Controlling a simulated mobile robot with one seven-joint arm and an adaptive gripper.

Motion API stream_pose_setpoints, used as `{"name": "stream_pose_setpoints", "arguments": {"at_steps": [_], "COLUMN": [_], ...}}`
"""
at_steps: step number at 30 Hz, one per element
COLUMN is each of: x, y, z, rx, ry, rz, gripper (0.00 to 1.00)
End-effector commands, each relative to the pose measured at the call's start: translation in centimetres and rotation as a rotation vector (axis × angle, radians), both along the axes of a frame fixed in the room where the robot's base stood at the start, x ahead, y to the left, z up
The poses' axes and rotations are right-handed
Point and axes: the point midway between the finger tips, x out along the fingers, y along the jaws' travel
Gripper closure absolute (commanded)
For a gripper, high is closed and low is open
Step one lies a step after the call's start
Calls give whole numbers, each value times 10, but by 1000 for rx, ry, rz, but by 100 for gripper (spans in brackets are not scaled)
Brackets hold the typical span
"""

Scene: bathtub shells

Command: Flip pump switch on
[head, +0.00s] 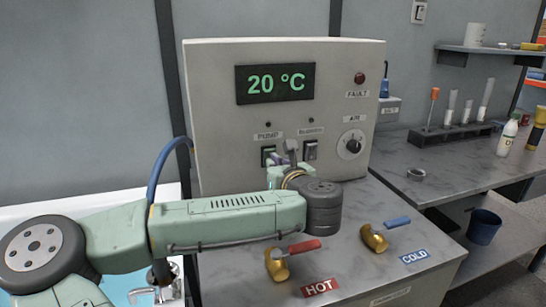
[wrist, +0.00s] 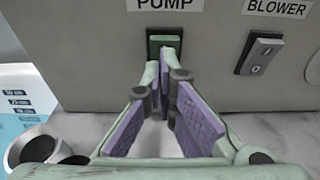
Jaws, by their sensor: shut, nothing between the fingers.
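The pump switch (wrist: 164,41) is a green rocker in a dark frame, below the PUMP label in the wrist view. In the head view the pump switch (head: 267,153) shows in part at the left of my gripper. My gripper (wrist: 161,62) is shut and empty, its purple-padded fingers pointing at the panel. The fingertips cover the lower part of the switch in the wrist view. I cannot tell whether they touch it. In the head view my gripper (head: 279,160) is right in front of the panel, mostly behind my wrist.
The control panel (head: 220,120) reads 20 °C. The blower switch (wrist: 259,54) is close on the right. A dial (head: 351,145) is further right. The small lamps above both switches look dark.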

Motion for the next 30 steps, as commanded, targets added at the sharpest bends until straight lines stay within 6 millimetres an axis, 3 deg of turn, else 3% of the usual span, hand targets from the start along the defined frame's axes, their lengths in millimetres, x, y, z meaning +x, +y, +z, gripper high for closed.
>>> {"name": "stream_pose_setpoints", "arguments": {"at_steps": [20, 30], "x": [21, 20], "y": [7, 6], "z": [8, 10], "rx": [-6, 0], "ry": [-1, 0], "rz": [1, 0], "gripper": [100, 100]}}
